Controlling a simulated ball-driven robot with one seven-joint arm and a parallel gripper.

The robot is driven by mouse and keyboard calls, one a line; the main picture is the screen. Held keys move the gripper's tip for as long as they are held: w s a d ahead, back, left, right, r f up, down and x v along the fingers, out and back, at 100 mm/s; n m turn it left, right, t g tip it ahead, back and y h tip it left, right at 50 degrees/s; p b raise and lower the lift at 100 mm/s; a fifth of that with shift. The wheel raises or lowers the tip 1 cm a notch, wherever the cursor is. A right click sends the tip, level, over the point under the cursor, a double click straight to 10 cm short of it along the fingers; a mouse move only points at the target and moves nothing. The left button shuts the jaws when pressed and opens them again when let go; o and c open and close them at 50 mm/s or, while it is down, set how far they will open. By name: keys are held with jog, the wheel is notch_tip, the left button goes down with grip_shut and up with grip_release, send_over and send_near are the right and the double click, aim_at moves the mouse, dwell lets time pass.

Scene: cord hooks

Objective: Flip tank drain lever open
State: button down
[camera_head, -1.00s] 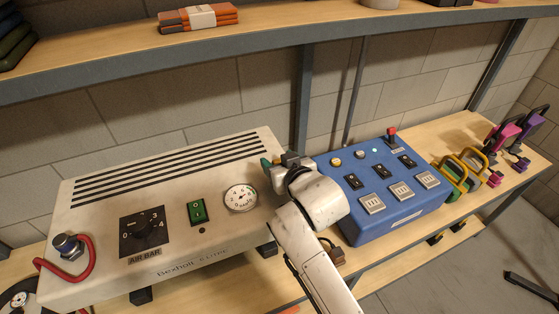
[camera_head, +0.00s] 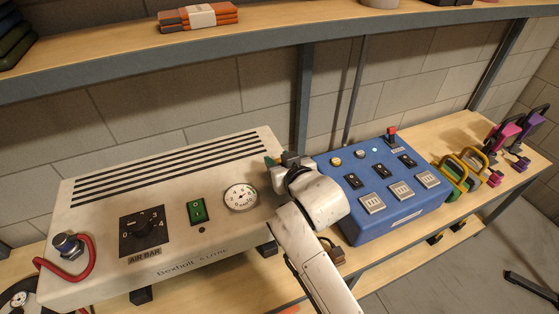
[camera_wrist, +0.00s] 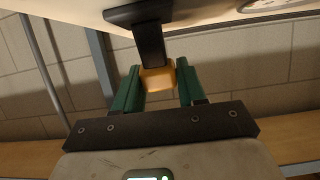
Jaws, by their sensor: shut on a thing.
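The drain lever shows in the wrist view as a black bar (camera_wrist: 151,42) with a yellow-orange tip (camera_wrist: 157,79). In the head view my gripper (camera_head: 273,161) is at the machine's right end, mostly hidden by my white wrist. The lever is hidden there.
The cream machine carries a gauge (camera_head: 240,198), a green switch (camera_head: 197,211), a black dial (camera_head: 142,230) and a red hose (camera_head: 80,268). A blue control box (camera_head: 400,217) stands close to the right of my arm. A shelf (camera_head: 110,68) runs above.

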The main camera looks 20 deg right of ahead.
jog(key=t+b, duration=0.1)
jog(key=b, duration=0.2)
jog(key=shift+s+f, duration=0.3)
jog(key=shift+s, duration=0.05)
jog(key=t+b, duration=0.1)
jog(key=b, duration=0.2)
jog(key=s+t+b, duration=0.1)
jog(key=t+b, duration=0.1)
jog(key=b, duration=0.1)
jog(key=shift+s+r, duration=0.2)
jog(key=shift+r, duration=0.05)
jog(key=shift+s+r+b, duration=0.15)
jog(key=shift+r+b, duration=0.1)
jog(key=shift+b, duration=0.35)
jog(key=c, duration=0.7)
grip_release()
